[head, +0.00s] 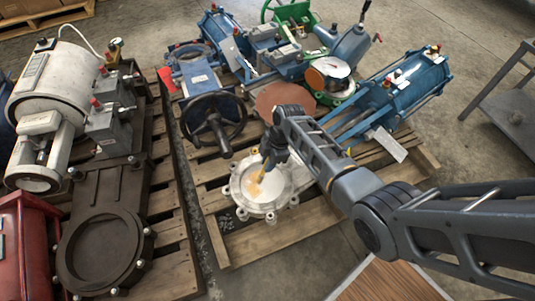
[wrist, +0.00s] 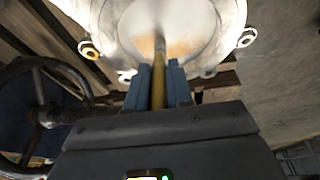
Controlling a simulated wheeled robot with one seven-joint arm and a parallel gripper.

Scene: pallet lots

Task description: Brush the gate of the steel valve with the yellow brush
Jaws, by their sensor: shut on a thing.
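The steel valve (head: 262,209) lies flat on a pallet, a pale round body with lugs around its rim. Its gate (head: 275,184) is a whitish disc with an orange-brown patch towards the left in the head view. My gripper (head: 267,160) is over the valve and shut on the yellow brush (head: 261,172), which points down at the gate. In the wrist view the blue fingers of my gripper (wrist: 160,88) clamp the yellow handle (wrist: 159,75). The brush's far end meets the gate (wrist: 180,22) in the picture; contact is unclear.
A dark handwheel (head: 213,122) stands just behind the valve. A brown disc (head: 283,100) and blue valves (head: 420,84) lie further back and right. Bare floor separates the pallets.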

